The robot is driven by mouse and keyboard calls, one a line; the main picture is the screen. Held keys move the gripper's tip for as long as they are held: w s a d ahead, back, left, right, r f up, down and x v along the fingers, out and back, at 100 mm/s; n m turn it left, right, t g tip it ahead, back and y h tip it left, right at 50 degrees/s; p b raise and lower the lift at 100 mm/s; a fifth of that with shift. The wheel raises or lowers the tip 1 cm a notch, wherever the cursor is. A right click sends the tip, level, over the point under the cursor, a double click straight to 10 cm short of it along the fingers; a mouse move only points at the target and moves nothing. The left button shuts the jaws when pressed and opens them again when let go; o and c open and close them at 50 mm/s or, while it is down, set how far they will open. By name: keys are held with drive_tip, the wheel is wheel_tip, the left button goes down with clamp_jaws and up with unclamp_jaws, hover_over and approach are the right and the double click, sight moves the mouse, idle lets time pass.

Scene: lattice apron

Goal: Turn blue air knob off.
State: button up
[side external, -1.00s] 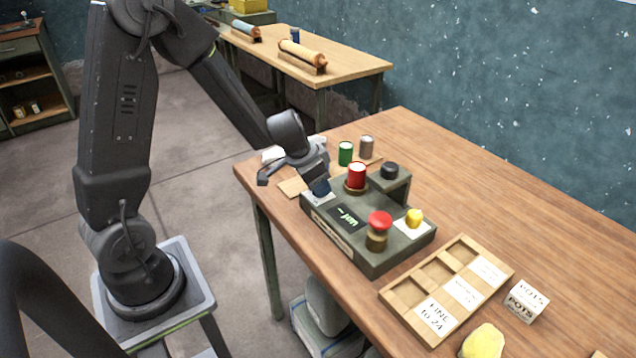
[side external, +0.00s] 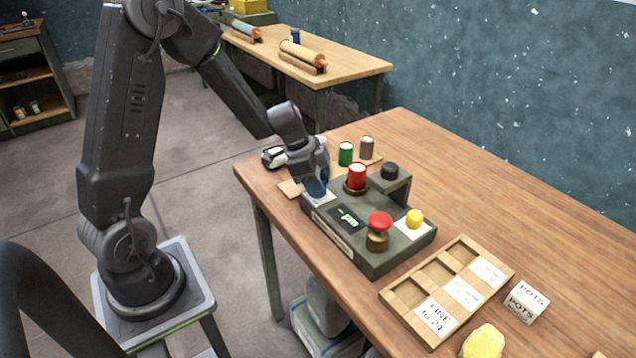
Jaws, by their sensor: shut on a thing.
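The blue knob (side external: 317,188) is on the white plate at the left back corner of the dark control box (side external: 338,240). My gripper (side external: 317,180) is over it, pointing down, shut on the blue knob. My fingers hide most of the knob, so its pointer and setting cannot be read. The box also has a small screen with green marks (side external: 347,218), a red mushroom button (side external: 380,221) and a yellow knob (side external: 414,217).
Close behind the gripper are a red cylinder (side external: 357,176), a black knob (side external: 389,171), a green can (side external: 345,153) and a grey can (side external: 367,147). A wooden tray (side external: 407,300) with cards is in front.

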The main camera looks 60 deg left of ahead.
idle(0.4)
drive_tip(key=o, duration=0.9)
drive_tip(key=v, duration=1.4)
drive_tip(key=s+d+r+n+t+y, duration=0.1)
drive_tip(key=s+d+r+n, duration=0.1)
drive_tip(key=s+d+n, duration=0.2)
drive_tip(key=s+d+r+n+t+y, duration=0.1)
drive_tip(key=s+d+r+n+y, duration=0.1)
drive_tip(key=s+d+n, duration=0.3)
drive_tip(key=s+d+r, duration=0.1)
drive_tip(key=s+d, duration=0.3)
drive_tip(key=s, duration=0.2)
drive_tip(key=shift+s+d+r, duration=0.2)
drive_tip(key=shift+s+r, duration=0.15)
